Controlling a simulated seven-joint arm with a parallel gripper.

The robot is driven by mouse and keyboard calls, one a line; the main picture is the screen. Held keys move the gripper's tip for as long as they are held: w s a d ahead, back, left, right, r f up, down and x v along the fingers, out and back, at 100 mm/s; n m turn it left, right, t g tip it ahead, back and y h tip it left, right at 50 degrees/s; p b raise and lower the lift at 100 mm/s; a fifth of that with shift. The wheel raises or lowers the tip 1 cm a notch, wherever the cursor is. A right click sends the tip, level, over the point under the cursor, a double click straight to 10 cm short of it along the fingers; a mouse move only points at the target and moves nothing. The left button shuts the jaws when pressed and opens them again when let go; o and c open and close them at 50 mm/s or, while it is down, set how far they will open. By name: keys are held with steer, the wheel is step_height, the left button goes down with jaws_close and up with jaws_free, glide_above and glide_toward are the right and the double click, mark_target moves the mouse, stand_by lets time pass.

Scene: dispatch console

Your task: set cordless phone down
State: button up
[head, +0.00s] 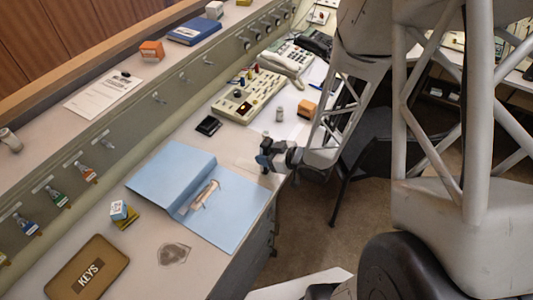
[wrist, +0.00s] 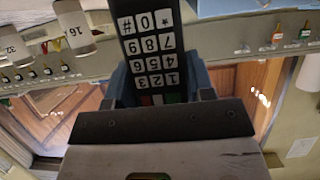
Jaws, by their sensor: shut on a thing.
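The cordless phone (wrist: 150,45) is black with white keys, and its keypad shows upside down in the wrist view. My gripper (wrist: 160,88) is shut on it, with a blue-grey finger on each side. The phone's lower part is hidden behind the gripper body. In the head view my gripper (head: 268,158) is over the desk's front edge, just right of the open blue folder (head: 238,222). The phone is too small and covered there to make out clearly.
A black object (head: 208,126) lies behind the folder. A beige button console (head: 248,97), a corded desk phone (head: 287,65) and a small white cylinder (head: 279,114) stand farther back. A KEYS box (head: 87,268) is at front left. Bare desk (head: 232,150) shows between folder and console.

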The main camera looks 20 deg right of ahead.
steer(key=o, duration=1)
steer(key=shift+f, duration=0.1)
steer(key=shift+s+d+r, duration=0.15)
steer(key=shift+d+r, duration=0.05)
steer(key=shift+r, duration=0.1)
steer(key=shift+v, duration=5.7)
